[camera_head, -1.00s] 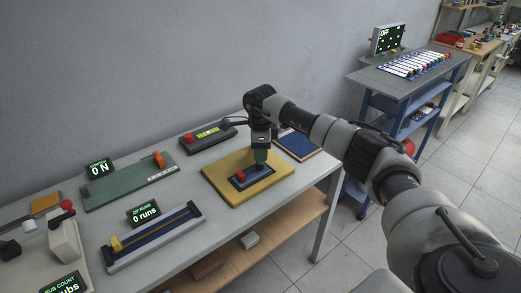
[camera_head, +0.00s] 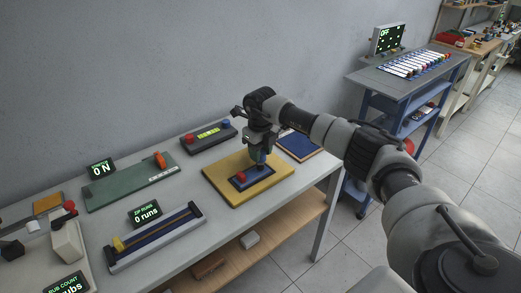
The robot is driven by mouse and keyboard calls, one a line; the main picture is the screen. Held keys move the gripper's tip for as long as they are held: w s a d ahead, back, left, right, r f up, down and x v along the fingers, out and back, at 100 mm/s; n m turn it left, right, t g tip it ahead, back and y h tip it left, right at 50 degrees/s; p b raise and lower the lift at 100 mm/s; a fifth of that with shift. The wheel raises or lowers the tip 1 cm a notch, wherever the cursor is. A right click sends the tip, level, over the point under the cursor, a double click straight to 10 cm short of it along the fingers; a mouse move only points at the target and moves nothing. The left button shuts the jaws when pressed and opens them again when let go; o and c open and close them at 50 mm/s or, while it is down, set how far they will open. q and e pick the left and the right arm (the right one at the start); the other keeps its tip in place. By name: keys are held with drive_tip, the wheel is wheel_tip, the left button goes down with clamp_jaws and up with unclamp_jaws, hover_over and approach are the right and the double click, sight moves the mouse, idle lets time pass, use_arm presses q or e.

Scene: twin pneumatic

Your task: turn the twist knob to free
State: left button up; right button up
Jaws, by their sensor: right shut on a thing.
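The yellow board (camera_head: 222,187) lies on the table with a dark blue plate (camera_head: 240,183) on it. A red round knob (camera_head: 241,177) sits on the left part of the plate. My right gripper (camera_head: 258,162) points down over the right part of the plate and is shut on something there. The gripped part is hidden by the fingers, so I cannot tell if it is the twist knob or how it is turned. My left gripper is out of view.
A dark box with red and blue buttons (camera_head: 208,137) stands behind the board. A blue panel (camera_head: 299,147) lies to its right. A green board with an orange lever (camera_head: 130,183) and a slider track (camera_head: 155,238) are at the left. Bare tabletop (camera_head: 215,220) lies in front.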

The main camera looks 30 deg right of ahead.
drive_tip(key=m, duration=0.3)
drive_tip(key=shift+r+m+p, duration=0.15)
drive_tip(key=shift+m+p, duration=0.25)
drive_tip(key=m+p, duration=0.1)
drive_tip(key=m, duration=0.2)
drive_tip(key=shift+m, duration=0.3)
drive_tip(key=m+p, duration=0.2)
drive_tip(key=m, duration=0.4)
drive_tip(key=shift+w, duration=0.1)
drive_tip(key=m+p, duration=0.2)
drive_tip(key=m, duration=0.4)
drive_tip(key=shift+r+m+p, duration=0.15)
drive_tip(key=shift+m+p, duration=0.2)
drive_tip(key=shift+m, duration=0.05)
drive_tip(key=m+p, duration=0.2)
drive_tip(key=m, duration=0.2)
drive_tip(key=shift+w, duration=0.1)
drive_tip(key=shift+m+p, duration=0.55)
drive_tip(key=shift+m, duration=0.35)
drive_tip(key=o, duration=0.6)
drive_tip(key=shift+f, duration=0.2)
